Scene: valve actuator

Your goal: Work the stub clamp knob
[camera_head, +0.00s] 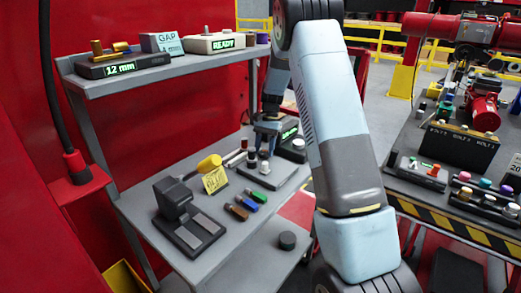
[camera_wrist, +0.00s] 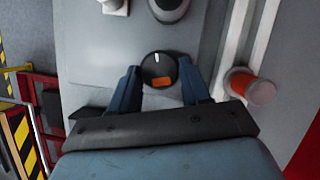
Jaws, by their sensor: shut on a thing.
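A round black knob (camera_wrist: 160,72) with a white line and an orange patch shows in the wrist view. My gripper (camera_wrist: 158,84) has its two blue fingers on either side of the knob, shut on it. In the head view my gripper (camera_head: 267,125) points down over the back of the lower grey shelf, partly behind my arm. The knob cannot be made out there. A grey plate (camera_head: 262,184) with small upright pegs lies just in front of the gripper.
A unit with a green display (camera_head: 290,132) is by the gripper.

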